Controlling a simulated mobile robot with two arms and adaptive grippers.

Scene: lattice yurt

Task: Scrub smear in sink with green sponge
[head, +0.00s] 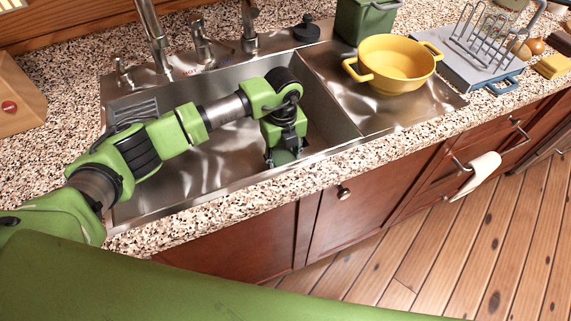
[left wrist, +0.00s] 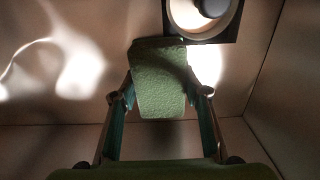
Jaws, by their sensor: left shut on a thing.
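My left gripper (head: 284,153) points down inside the steel sink (head: 222,163), toward the right side of the basin. It is shut on the green sponge (left wrist: 158,85), which shows between the two fingers in the left wrist view. In the head view the sponge is mostly hidden behind the gripper. I cannot tell whether it touches the sink floor. I cannot make out a smear; the arm covers part of the basin, and bright reflections lie on the metal. My right gripper is not in view.
A round fitting (left wrist: 205,12), perhaps the drain, lies just beyond the sponge. The faucet (head: 152,35) stands behind the basin. Sink walls surround the gripper.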

